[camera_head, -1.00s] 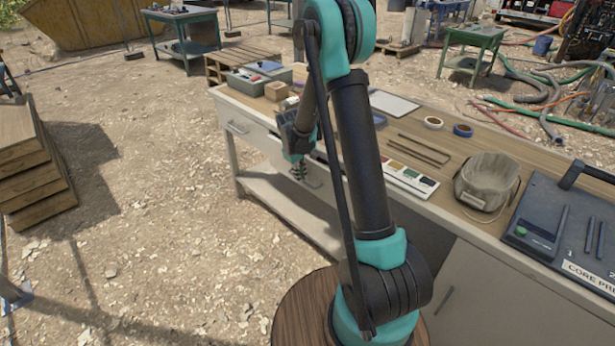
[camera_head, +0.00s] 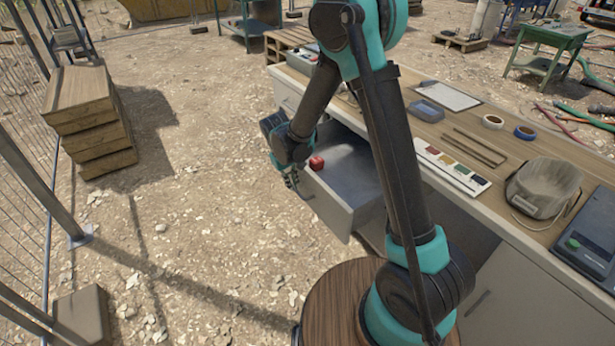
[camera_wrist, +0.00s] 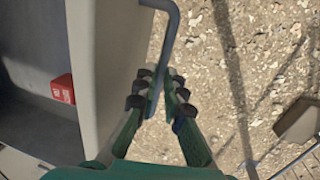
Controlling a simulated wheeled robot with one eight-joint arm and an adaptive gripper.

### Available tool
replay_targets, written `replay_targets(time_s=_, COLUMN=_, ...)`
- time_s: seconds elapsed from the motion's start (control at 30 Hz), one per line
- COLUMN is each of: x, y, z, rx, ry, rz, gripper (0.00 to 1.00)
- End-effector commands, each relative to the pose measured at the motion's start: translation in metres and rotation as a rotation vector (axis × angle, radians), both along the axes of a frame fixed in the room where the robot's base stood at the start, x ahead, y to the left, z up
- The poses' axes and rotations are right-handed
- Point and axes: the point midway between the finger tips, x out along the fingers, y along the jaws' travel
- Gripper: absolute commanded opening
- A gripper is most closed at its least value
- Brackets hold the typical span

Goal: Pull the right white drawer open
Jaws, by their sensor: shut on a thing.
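The right white drawer (camera_head: 340,206) stands pulled out from the workbench, with its inside showing. In the wrist view its white front panel (camera_wrist: 118,70) runs up the picture, left of my gripper. My gripper (camera_head: 292,180) is at the outer face of the drawer. In the wrist view my gripper (camera_wrist: 158,92) is shut on the grey bar handle (camera_wrist: 168,38), whose bent upper end shows above the fingers. A small red block (camera_head: 316,163) lies inside the drawer; it also shows in the wrist view (camera_wrist: 63,88).
The workbench top (camera_head: 450,120) carries a grey tray, tape rolls, a colour card (camera_head: 452,167) and a canvas bag (camera_head: 543,186). Another drawer (camera_head: 287,101) at the far left end looks closed. Stacked wooden boxes (camera_head: 88,125) stand left. Gravel ground in front of the drawer is clear.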

Motion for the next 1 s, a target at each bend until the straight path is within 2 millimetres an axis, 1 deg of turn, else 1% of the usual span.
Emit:
replay_targets(time_s=0.03, x=-0.005, y=0.007, z=0.000, rx=0.000, ry=0.001, rz=0.004, gripper=0.00)
replay_targets(time_s=0.1, x=-0.010, y=0.014, z=0.000, rx=0.000, ry=0.000, rz=0.002, gripper=0.00)
replay_targets(time_s=0.3, x=-0.019, y=0.026, z=0.000, rx=-0.001, ry=0.001, rz=0.001, gripper=0.00)
replay_targets(time_s=0.73, x=-0.021, y=0.028, z=0.000, rx=-0.001, ry=0.001, rz=0.000, gripper=0.00)
replay_targets(time_s=0.77, x=-0.020, y=0.028, z=0.000, rx=-0.001, ry=0.001, rz=0.000, gripper=0.10)
replay_targets(time_s=0.9, x=-0.020, y=0.028, z=0.000, rx=-0.001, ry=0.001, rz=0.000, gripper=0.28)
replay_targets(time_s=0.93, x=-0.020, y=0.028, z=0.000, rx=-0.001, ry=0.001, rz=0.000, gripper=0.31)
replay_targets(time_s=1.0, x=-0.020, y=0.028, z=0.000, rx=-0.001, ry=0.001, rz=0.000, gripper=0.31)
